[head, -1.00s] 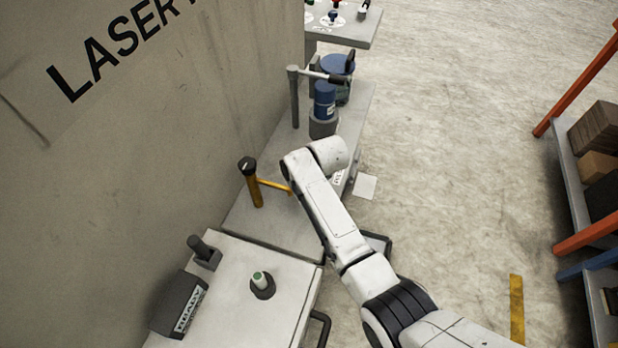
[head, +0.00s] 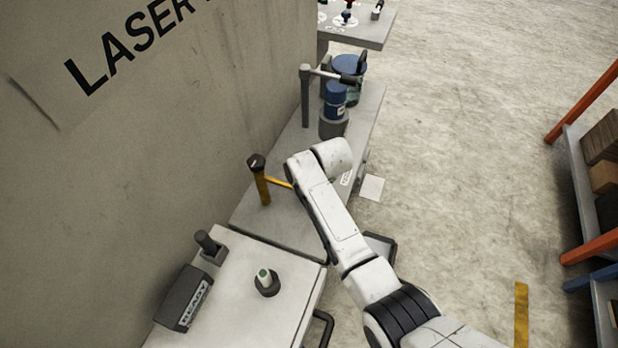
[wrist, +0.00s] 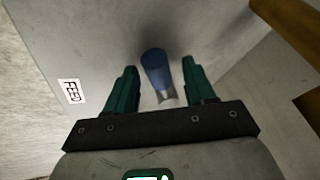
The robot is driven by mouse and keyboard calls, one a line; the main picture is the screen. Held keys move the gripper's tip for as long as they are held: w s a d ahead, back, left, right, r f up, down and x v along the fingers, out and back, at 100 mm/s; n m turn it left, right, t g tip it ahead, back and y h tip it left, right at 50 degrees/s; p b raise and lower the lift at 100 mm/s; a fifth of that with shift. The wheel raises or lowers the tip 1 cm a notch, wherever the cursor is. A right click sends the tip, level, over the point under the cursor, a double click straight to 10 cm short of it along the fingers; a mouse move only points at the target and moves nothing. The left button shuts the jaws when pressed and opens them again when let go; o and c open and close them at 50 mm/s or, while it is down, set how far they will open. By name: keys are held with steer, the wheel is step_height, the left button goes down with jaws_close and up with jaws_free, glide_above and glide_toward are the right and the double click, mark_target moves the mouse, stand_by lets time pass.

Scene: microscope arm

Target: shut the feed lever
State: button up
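In the wrist view, my gripper (wrist: 160,66) is open, with one green finger on each side of a short blue handle (wrist: 157,72) with a silver metal end. I take this handle for the feed lever, as the FEED label (wrist: 72,91) lies beside it on the pale surface. I see no finger touching the handle, and I cannot tell how deep it sits between the fingers. In the head view, my arm hides both the handle and my gripper; part of the label shows there (head: 346,178).
A yellow post with a side bar (head: 262,185) stands left of my arm. A grey post with an arm (head: 306,95) and a blue cylinder (head: 335,95) stand behind. A wall borders the left.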

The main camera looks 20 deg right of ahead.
steer(key=shift+r, duration=0.1)
steer(key=v, duration=1)
steer(key=shift+s+r+p, duration=0.15)
steer(key=shift+r+p, duration=0.15)
steer(key=shift+p, duration=0.05)
